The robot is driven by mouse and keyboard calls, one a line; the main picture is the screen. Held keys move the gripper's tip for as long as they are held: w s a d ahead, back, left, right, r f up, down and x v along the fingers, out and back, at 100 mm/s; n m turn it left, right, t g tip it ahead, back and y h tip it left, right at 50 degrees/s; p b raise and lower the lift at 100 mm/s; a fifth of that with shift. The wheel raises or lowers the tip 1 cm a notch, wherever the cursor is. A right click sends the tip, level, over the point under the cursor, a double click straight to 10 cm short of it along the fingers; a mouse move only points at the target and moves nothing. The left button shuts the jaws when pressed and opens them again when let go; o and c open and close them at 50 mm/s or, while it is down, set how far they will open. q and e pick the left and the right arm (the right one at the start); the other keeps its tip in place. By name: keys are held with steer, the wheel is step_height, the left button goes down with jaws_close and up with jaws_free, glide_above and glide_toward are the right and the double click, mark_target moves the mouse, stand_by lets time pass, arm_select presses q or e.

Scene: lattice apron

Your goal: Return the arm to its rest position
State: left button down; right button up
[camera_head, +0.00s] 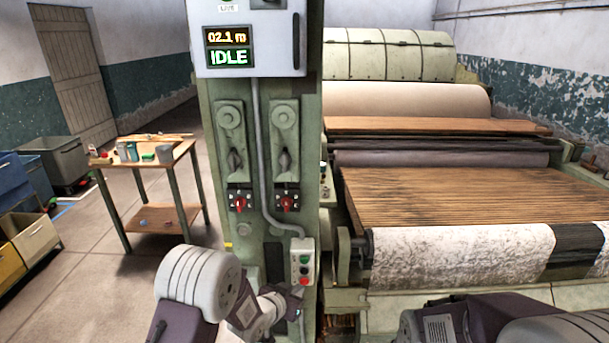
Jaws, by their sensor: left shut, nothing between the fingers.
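My left arm comes in from the bottom left, with a large pale rounded joint and a dark link. Its gripper (294,304) is small in the picture, shut and empty, in front of the green machine column (222,155).
A grey control panel (275,60) on the column reads "02.1 m" and "IDLE". Two red rotary switches (240,203) sit below it. A lattice apron machine (450,195) fills the right. A wooden table (130,160) and bins (30,236) stand left, with open floor between.

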arm_select(q)
steer(key=w+a+r+t, duration=0.1)
steer(key=w+a+r, duration=0.15)
steer(key=r, duration=0.45)
steer(key=s+a+r+n+g+y, duration=0.1)
steer(key=s+a+r+n+y, duration=0.25)
steer(key=s+a, duration=0.5)
steer(key=s+a+f+g, duration=0.1)
steer(key=s+f+g, duration=0.1)
steer(key=s, duration=0.5)
steer(key=s+a+f+n+g+y, duration=0.1)
steer(key=s+a+f+g, duration=0.1)
steer(key=s, duration=0.5)
steer(key=s+a+f+n+g+y, duration=0.1)
steer(key=s+f+g, duration=0.3)
steer(key=s, duration=0.3)
steer(key=shift+a+g, duration=0.4)
steer(key=shift+g, duration=0.2)
arm_select(e)
steer(key=shift+s, duration=0.1)
arm_select(q)
steer(key=shift+w, duration=0.15)
arm_select(e)
steer(key=shift+c, duration=0.3)
